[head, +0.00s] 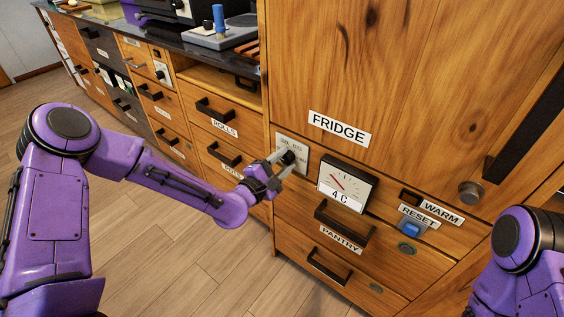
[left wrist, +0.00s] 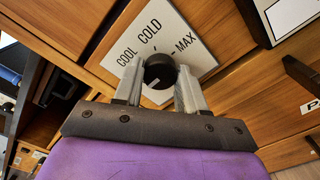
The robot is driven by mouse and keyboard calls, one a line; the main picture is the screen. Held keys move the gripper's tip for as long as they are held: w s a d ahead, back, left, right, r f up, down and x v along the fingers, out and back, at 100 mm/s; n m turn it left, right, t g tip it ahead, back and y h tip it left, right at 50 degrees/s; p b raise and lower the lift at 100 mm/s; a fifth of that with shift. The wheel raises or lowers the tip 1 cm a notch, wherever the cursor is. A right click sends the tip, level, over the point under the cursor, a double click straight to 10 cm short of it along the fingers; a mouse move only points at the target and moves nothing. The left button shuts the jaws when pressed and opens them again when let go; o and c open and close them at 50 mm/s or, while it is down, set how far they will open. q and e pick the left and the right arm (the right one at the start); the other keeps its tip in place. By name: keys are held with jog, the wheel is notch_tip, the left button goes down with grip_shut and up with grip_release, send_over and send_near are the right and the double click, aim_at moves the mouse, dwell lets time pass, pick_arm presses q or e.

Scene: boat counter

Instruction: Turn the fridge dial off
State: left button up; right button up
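The fridge dial is a round black knob (left wrist: 159,71) on a white plate lettered COOL, COLD and MAX in the left wrist view. Other lettering is hidden behind my gripper. In the head view the plate (head: 291,146) is left of the gauge, below the FRIDGE label (head: 339,129). My left gripper (head: 285,162) is at the dial, with its two fingers (left wrist: 160,84) on either side of the knob. They are very close to it; I cannot tell whether they press on it. A pale mark shows on the knob's lower left. My right gripper is out of view.
A gauge (head: 346,187) reading 4 C with a red needle is right of the dial. Beyond it are a blue RESET switch (head: 409,228) and a metal knob (head: 471,193) near the WARM label. Drawer handles (head: 344,222) jut out below. Floor in front is clear.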

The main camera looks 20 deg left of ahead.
pick_arm(q)
jog(key=o, duration=0.4)
jog(key=shift+c, duration=0.2)
jog(key=v, duration=1)
jog(key=shift+s, duration=0.25)
jog(key=shift+a, duration=0.1)
